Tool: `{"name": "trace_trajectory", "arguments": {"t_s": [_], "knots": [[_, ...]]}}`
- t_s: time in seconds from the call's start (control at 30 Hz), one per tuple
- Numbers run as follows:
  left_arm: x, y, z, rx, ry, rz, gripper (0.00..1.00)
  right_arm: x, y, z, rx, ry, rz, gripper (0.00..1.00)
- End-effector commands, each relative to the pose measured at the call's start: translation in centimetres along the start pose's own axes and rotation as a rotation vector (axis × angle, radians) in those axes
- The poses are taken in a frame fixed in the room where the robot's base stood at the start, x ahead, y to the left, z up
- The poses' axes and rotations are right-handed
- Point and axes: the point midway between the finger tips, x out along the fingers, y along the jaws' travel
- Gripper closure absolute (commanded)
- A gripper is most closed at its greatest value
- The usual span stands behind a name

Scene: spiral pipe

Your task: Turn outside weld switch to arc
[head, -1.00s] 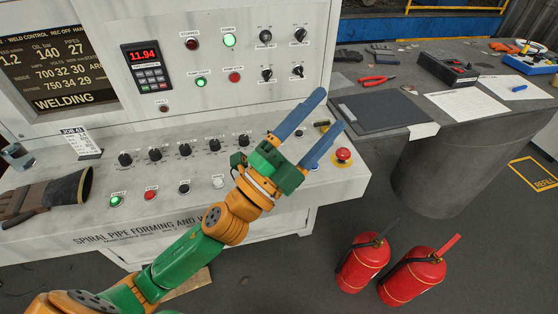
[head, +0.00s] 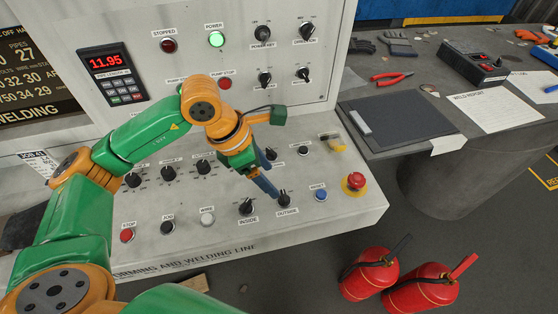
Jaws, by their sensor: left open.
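The outside weld switch (head: 284,199) is a black knob on the sloped grey console, above a label reading OUTSIDE. A similar black knob labelled INSIDE (head: 247,207) sits to its left. My left gripper (head: 273,181) points down at the console with its blue fingers apart. The nearer fingertip is right beside the outside switch's upper left edge; I cannot tell whether it touches. The gripper holds nothing that I can see. My right gripper is not in view.
A red emergency button (head: 355,182) and a blue button (head: 320,195) lie to the right of the switch. A row of black knobs (head: 168,173) is behind my left arm. Two red fire extinguishers (head: 420,288) stand on the floor at the lower right.

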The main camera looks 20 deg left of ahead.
Motion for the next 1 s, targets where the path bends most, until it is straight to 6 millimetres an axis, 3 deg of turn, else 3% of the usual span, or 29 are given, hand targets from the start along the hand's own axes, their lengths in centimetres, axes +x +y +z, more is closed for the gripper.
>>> {"name": "trace_trajectory", "arguments": {"t_s": [0.13,0.43,0.7,0.77,1.0], "knots": [[1.0,0.1,-0.1,-0.002,0.007,0.001,0.25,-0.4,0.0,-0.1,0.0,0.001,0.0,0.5],[6.4,0.1,0.0,-0.002,0.005,0.001,0.25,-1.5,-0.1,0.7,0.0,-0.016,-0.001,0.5],[7.1,0.1,-0.1,0.001,0.003,0.003,0.25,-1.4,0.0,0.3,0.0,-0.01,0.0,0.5],[7.1,0.1,-0.1,0.001,0.003,0.003,0.36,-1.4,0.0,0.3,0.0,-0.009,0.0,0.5],[7.1,0.1,-0.1,0.001,0.003,0.002,1.0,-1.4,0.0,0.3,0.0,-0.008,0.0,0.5]]}}
